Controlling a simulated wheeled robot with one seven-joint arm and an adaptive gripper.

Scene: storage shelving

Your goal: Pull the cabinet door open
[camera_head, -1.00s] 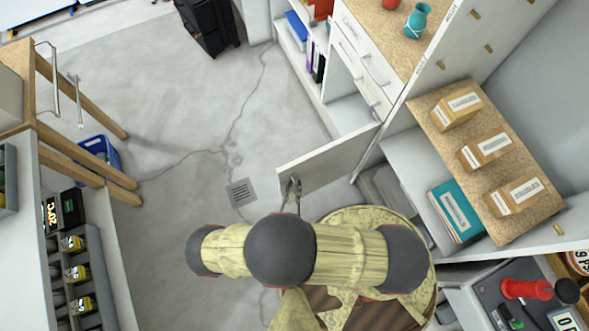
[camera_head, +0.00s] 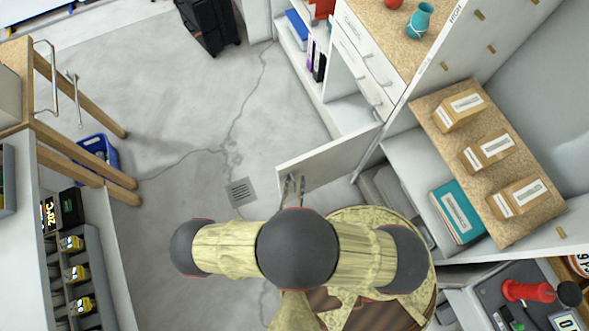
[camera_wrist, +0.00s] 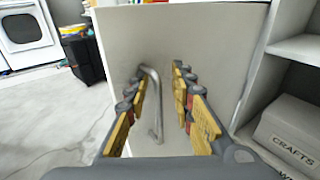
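The cabinet door (camera_head: 325,160) is a flat white panel standing out from the lower cabinet, open at an angle. In the wrist view the door (camera_wrist: 200,45) fills the middle, with a bent metal bar handle (camera_wrist: 157,105) on its face. My gripper (camera_head: 293,182) is at the door's outer end in the head view. In the wrist view my gripper (camera_wrist: 160,75) is open, with fingers apart on either side of the handle. There is a visible gap between the handle and the right finger; contact with the left finger is unclear. My arm hides part of the area below the door.
An open compartment beside the door holds a box labelled CRAFTS (camera_wrist: 288,135). A shelf with several cardboard boxes (camera_head: 487,150) is at the right. Bare floor with a drain grate (camera_head: 241,192) lies left of the door. A black case (camera_head: 207,25) stands farther back.

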